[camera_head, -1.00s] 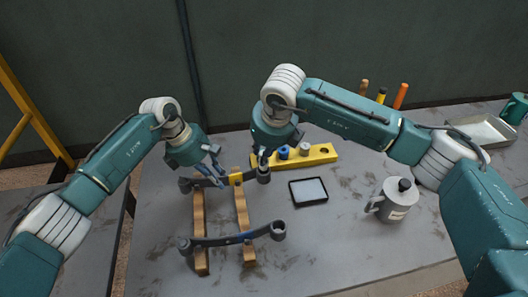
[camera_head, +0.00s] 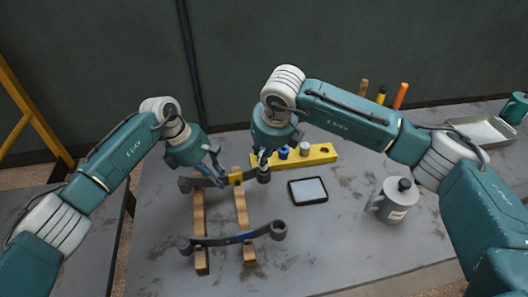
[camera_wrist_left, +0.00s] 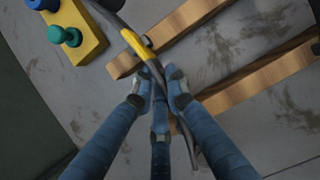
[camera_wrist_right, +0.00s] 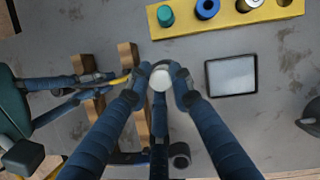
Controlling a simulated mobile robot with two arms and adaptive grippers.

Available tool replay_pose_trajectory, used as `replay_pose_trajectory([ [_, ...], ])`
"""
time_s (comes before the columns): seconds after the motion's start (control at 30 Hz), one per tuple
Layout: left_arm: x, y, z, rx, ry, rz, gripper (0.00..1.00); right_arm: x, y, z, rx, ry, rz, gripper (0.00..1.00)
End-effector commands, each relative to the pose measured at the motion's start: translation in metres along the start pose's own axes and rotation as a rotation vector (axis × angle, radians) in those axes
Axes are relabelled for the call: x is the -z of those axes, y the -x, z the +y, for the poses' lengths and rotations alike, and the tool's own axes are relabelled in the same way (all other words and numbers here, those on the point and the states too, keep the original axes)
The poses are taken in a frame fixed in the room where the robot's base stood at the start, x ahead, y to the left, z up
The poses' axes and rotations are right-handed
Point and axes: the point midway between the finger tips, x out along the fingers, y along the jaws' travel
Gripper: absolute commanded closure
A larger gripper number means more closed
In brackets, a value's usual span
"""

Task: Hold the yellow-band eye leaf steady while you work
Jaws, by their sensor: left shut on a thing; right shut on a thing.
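The yellow-band eye leaf (camera_head: 209,183) is a dark curved bar with a yellow band (camera_head: 236,179). It lies across two wooden rails. My left gripper (camera_head: 219,178) is shut on the leaf, left of the band; the left wrist view shows the fingers (camera_wrist_left: 160,88) on both sides of the bar. My right gripper (camera_head: 264,157) is shut on a whitish round piece (camera_wrist_right: 158,78). It is at the leaf's right-hand eye (camera_head: 264,176), which the gripper and piece largely hide in the right wrist view. I cannot tell whether the piece is inside the eye.
A blue-band leaf (camera_head: 211,241) lies across the rails in front. A yellow holder (camera_head: 321,153) with coloured round pieces stands behind. A dark-framed tablet (camera_head: 308,191) and a grey lidded can (camera_head: 396,201) are to the right. The table's front right is clear.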

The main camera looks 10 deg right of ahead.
Motion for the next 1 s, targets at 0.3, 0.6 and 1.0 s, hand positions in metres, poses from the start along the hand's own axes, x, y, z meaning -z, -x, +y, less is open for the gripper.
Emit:
replay_pose_trajectory([
  [0.3, -0.003, 0.005, 0.005, -0.017, -0.006, -0.005, 1.00, 0.002, -0.006, 0.000, 0.000, 0.000, 0.001, 0.98],
  [0.6, -0.003, 0.005, 0.005, -0.017, -0.006, -0.005, 1.00, 0.004, -0.012, 0.000, 0.000, 0.000, -0.001, 0.98],
  [1.0, -0.003, 0.005, 0.005, -0.016, -0.006, -0.005, 1.00, 0.007, -0.020, 0.001, 0.001, 0.000, 0.001, 0.98],
])
